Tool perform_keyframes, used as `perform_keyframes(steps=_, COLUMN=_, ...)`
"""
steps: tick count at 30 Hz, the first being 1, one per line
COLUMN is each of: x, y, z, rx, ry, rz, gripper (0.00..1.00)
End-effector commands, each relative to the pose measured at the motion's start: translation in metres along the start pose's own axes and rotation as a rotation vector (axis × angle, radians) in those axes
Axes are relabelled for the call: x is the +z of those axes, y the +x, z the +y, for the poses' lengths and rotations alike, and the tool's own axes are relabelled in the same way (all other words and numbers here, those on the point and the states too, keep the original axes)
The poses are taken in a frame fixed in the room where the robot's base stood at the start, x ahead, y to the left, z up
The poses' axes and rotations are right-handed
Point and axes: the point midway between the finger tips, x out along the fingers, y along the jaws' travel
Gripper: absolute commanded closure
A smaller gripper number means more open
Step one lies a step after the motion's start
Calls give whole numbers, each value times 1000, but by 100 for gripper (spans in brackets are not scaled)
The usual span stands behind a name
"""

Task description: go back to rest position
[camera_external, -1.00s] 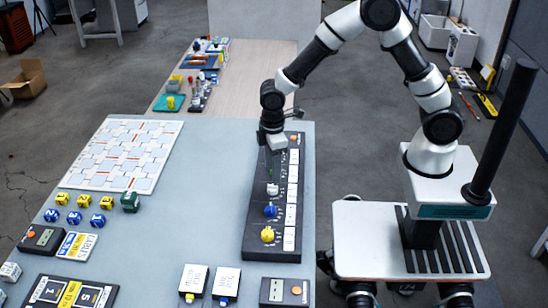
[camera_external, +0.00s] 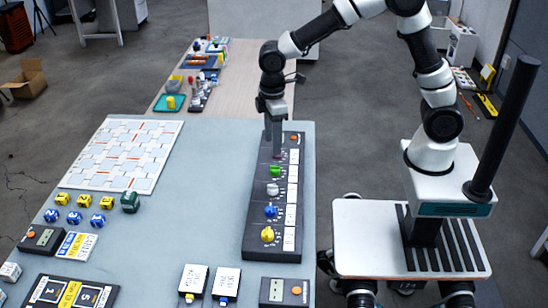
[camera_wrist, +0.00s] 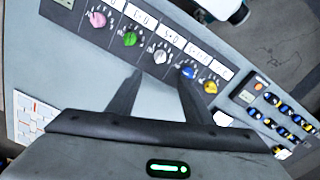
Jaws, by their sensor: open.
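My gripper (camera_external: 275,153) hangs pointing down over the far part of the dark knob panel (camera_external: 258,225). It is open, with nothing between its fingers, which also show in the wrist view (camera_wrist: 157,78). The panel carries a green knob (camera_external: 274,170), a white knob (camera_external: 272,189), a blue knob (camera_external: 270,210) and a yellow knob (camera_external: 267,234). A pink knob (camera_wrist: 97,19) shows at the panel's other end in the wrist view. In the external view my gripper mostly hides it.
A white patterned board (camera_external: 125,155) lies at the table's far left. Blue and yellow cubes, a green block (camera_external: 130,201) and a timer (camera_external: 42,238) are nearer left. The table's middle is clear.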

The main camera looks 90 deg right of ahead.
Motion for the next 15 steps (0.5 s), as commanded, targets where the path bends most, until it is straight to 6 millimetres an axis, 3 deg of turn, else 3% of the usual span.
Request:
perform_keyframes(steps=4, x=1, y=-4, z=0, rx=3, ry=2, rz=3, gripper=54)
perform_keyframes(steps=7, x=8, y=-25, z=-3, rx=20, ry=17, rz=24, gripper=54)
perform_keyframes(steps=11, x=35, y=-80, z=-13, rx=63, ry=68, rz=87, gripper=54)
perform_keyframes(steps=15, x=79, y=-142, z=-31, rx=104, ry=151, rz=184, gripper=54)
